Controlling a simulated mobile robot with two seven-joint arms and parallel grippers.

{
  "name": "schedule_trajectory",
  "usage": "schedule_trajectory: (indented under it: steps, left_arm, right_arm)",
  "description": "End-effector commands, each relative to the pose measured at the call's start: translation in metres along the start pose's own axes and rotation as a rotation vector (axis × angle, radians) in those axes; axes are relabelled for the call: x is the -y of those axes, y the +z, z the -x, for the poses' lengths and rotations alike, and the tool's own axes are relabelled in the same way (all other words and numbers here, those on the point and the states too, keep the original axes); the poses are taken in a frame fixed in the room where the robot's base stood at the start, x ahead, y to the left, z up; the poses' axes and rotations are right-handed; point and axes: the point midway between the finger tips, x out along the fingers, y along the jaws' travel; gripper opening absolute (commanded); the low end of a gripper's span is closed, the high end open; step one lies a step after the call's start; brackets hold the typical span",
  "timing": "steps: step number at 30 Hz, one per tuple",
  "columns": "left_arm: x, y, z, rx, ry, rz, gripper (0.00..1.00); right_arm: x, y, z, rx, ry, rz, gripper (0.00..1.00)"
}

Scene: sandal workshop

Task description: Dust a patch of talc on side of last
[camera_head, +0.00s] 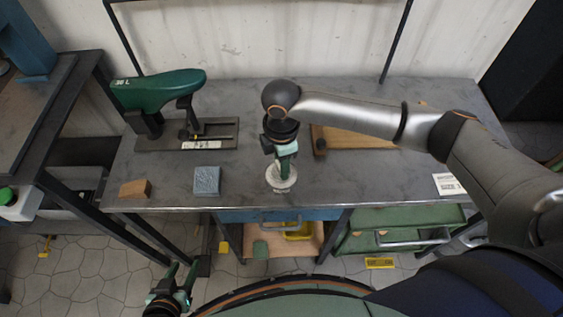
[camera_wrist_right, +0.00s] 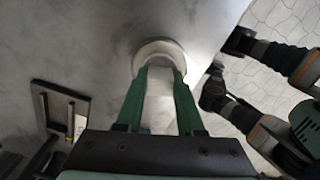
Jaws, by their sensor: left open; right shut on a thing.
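The green last (camera_head: 160,90), marked "38 L", sits on a dark stand (camera_head: 190,135) at the back left of the workbench. My right gripper (camera_head: 284,168) points down at the front middle of the bench, right of the last. It is shut on a small white thing, which shows between its green fingers in the wrist view (camera_wrist_right: 160,82). A round white dish or disc (camera_head: 282,183) lies under the fingers; it also shows in the wrist view (camera_wrist_right: 158,47). I cannot tell talc on it. My left gripper (camera_head: 182,283) is open and empty, low in front of the bench.
On the workbench (camera_head: 350,180) a blue-grey block (camera_head: 206,181) and a brown block (camera_head: 135,189) lie near the front left edge. A wooden board (camera_head: 350,138) lies behind my right arm. A white label card (camera_head: 447,184) is at right. The bench between dish and stand is clear.

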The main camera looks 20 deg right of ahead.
Motion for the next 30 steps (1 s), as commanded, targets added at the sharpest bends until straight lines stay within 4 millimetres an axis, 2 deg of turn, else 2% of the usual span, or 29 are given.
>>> schedule_trajectory:
  steps: [9,15,30]
  left_arm:
    - [0.001,-0.001,0.000,-0.009,-0.003,0.000,0.50]
    - [0.006,-0.009,0.015,0.001,-0.016,0.002,0.50]
    - [0.004,-0.038,0.043,-0.003,-0.018,0.004,0.50]
  right_arm:
    - [0.002,0.000,-0.003,0.002,-0.007,0.000,0.00]
    - [0.002,0.000,0.016,0.002,-0.006,0.000,0.00]
    - [0.001,0.000,0.050,0.000,-0.002,0.000,0.00]
